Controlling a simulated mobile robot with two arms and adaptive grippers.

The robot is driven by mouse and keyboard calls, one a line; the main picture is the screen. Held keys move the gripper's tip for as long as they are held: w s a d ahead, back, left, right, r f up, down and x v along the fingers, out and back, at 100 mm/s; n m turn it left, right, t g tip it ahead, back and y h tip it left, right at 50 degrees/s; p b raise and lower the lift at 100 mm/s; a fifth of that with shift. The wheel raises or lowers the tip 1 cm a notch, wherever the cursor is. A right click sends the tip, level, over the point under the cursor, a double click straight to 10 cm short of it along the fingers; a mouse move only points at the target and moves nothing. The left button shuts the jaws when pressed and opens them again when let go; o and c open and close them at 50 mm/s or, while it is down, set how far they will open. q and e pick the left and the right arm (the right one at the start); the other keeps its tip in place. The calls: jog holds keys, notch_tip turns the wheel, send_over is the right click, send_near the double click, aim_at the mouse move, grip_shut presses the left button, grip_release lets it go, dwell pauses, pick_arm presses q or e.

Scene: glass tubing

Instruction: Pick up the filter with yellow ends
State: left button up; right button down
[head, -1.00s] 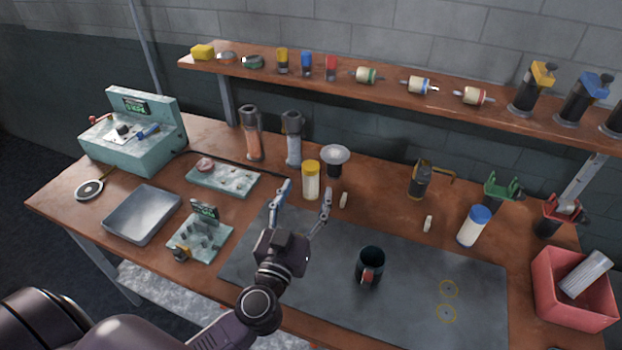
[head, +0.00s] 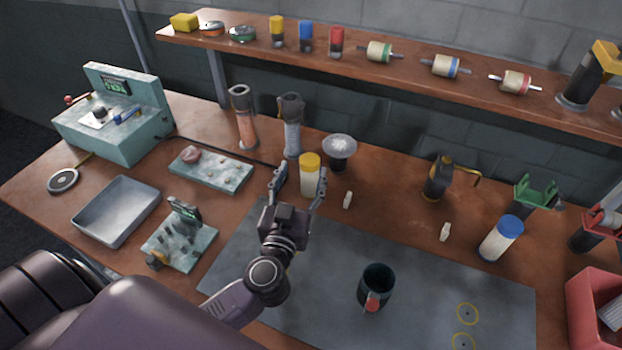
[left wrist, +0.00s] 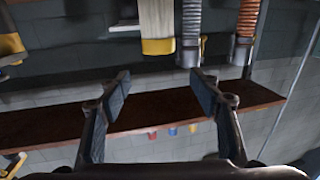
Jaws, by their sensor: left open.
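The filter with a yellow end (head: 311,180) is a pale cylinder standing upright on the bench, with a yellow cap on top. Its lower end is not clear. My left gripper (head: 299,176) is open and empty. In the head view its right finger overlaps the filter's lower right side and its left finger is to the left, apart from it. The filter also shows in the left wrist view (left wrist: 156,22), cut off by the top edge, its yellow end beyond the open fingers (left wrist: 162,76). I cannot tell whether a finger touches it.
Two tubes with dark caps, one orange-filled (head: 244,118) and one grey (head: 291,125), stand behind left. A funnel-like piece (head: 340,147) is close behind right. A blue-capped cylinder (head: 499,238) and dark mug (head: 375,288) are to the right. A shelf (head: 400,62) spans behind.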

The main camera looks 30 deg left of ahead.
aim_at(307, 172)
pick_arm(q)
notch_tip(307, 172, down, 3)
jog(key=shift+r+b, duration=0.1)
jog(key=shift+b, duration=0.9)
jog(key=shift+w+f+b, duration=0.2)
jog(key=shift+f+b, duration=0.5)
jog(key=shift+w+a, duration=0.1)
jog(key=shift+w, duration=0.1)
jog(key=x, duration=0.7)
jog(key=shift+w+f, duration=0.15)
jog(key=shift+w, duration=0.05)
jog(key=c, duration=1.3)
pick_arm(e)
jog(key=f, duration=0.4)
jog(key=shift+s+d+f, duration=0.1)
jog(key=shift+d, duration=0.1)
